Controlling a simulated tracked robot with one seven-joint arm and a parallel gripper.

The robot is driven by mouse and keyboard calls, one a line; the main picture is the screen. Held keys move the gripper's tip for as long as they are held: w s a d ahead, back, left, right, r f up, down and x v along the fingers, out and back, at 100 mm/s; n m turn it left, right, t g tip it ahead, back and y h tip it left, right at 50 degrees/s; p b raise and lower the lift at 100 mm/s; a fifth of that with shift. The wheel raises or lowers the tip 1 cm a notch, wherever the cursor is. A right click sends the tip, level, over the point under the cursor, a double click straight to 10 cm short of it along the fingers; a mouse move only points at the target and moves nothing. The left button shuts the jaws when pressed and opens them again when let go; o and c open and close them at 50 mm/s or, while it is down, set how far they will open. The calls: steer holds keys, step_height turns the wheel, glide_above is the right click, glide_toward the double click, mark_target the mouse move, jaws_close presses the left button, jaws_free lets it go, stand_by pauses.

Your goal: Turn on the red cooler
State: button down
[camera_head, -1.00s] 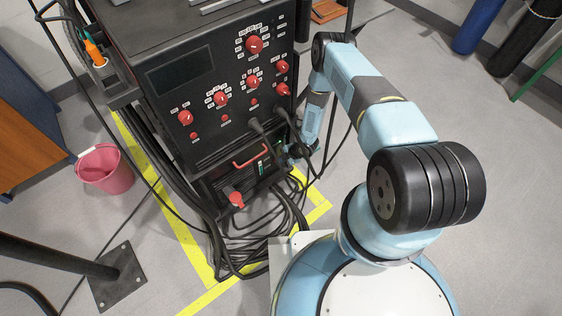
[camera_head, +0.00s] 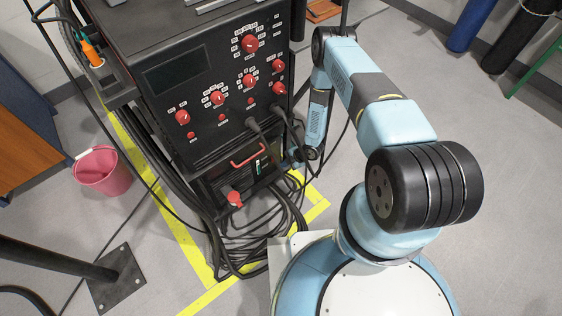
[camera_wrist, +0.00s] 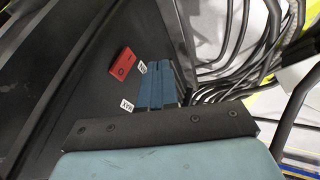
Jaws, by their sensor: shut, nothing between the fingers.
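The cooler (camera_head: 213,190) is the low black unit under the large control cabinet, with a red handle (camera_head: 249,155) and a red knob (camera_head: 234,198) on its front. In the wrist view, a small red switch (camera_wrist: 123,64) with a round mark sits on a black panel, beside small white labels, one reading MAX. My gripper (camera_wrist: 160,76) is shut and empty, its blue fingertips close to the panel, right of the red switch. I cannot tell whether they touch it. In the head view my wrist is at the cooler's right side, and cables partly hide the gripper.
The control cabinet (camera_head: 205,110) carries red knobs and hanging black cables. Loose cables (camera_head: 255,235) coil on the floor by the cooler and also crowd the wrist view's right side. A pink bucket (camera_head: 102,172) stands left. A black post base (camera_head: 117,278) is at lower left.

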mark_target(274, 158)
steer(key=v, duration=0.8)
steer(key=shift+s+d, duration=0.3)
steer(key=shift+d, duration=0.05)
steer(key=w+a+f, duration=0.5)
steer(key=a+f, duration=0.3)
steer(key=shift+w+f, duration=0.2)
steer(key=shift+f, duration=0.2)
stand_by(0.3)
